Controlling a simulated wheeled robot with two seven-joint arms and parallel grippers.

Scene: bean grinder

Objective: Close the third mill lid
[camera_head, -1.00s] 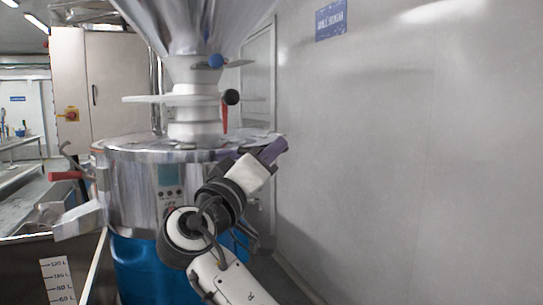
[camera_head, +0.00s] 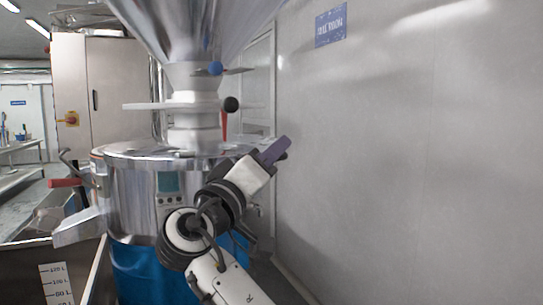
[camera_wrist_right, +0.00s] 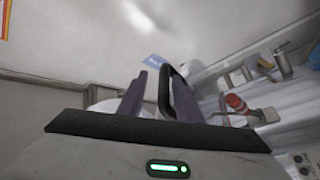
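The steel mill (camera_head: 130,190) stands left of centre in the head view, with a round steel top (camera_head: 120,151) under a large funnel (camera_head: 200,30). I cannot tell from here which lid is the third, or how it stands. My right gripper (camera_head: 273,151), with purple fingers, is at the right edge of the mill top. In the right wrist view its two fingers (camera_wrist_right: 155,95) are apart. A black curved bar (camera_wrist_right: 166,85) shows beside the right finger; I cannot tell whether they touch. My left gripper is out of view.
A plain wall (camera_head: 400,170) stands close on the right. A red-gripped lever (camera_head: 66,183) and a metal chute (camera_head: 77,228) stick out at the mill's left. A steel cabinet (camera_head: 115,90) stands behind. A blue base (camera_head: 140,270) is below the mill.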

